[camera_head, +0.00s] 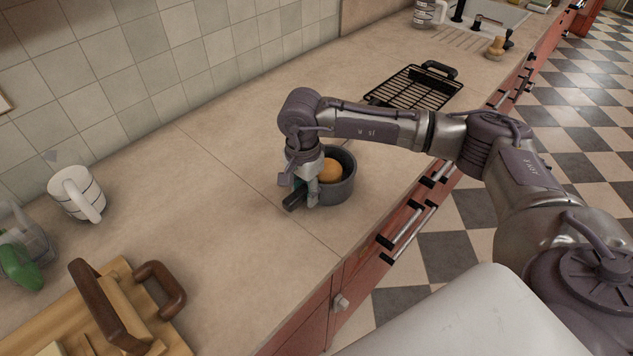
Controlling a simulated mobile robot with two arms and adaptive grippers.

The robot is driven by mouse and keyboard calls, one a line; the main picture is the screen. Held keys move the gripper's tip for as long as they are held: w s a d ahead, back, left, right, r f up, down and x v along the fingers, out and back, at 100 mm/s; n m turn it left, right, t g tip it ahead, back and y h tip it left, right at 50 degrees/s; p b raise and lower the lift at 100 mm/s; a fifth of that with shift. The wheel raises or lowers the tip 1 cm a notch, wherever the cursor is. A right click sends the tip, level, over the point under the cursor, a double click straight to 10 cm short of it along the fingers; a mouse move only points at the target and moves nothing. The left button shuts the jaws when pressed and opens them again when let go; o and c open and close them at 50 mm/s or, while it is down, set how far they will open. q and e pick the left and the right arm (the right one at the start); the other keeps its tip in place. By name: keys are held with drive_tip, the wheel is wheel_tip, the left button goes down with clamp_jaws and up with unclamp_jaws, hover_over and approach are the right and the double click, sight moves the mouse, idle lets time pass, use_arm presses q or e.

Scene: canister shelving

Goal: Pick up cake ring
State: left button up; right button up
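The cake ring (341,189) appears to be the dark grey, round, high-walled form standing upright on the countertop near its front edge. A round orange-brown item (330,171) sits inside it. My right gripper (303,198) points down at the left side of the ring, very close to its wall. The gripper and wrist hide that part of the wall, so I cannot tell whether the fingers touch or straddle it, or how far apart they are. My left gripper is not in view.
A black wire rack (415,88) lies behind the ring. A white mug (76,194), a glass jar (22,236) and a wooden board (60,309) with brown handles are at the left. The counter (215,210) left of the ring is clear.

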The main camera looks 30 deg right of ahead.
clamp_jaws()
drive_tip(key=shift+d, duration=0.1)
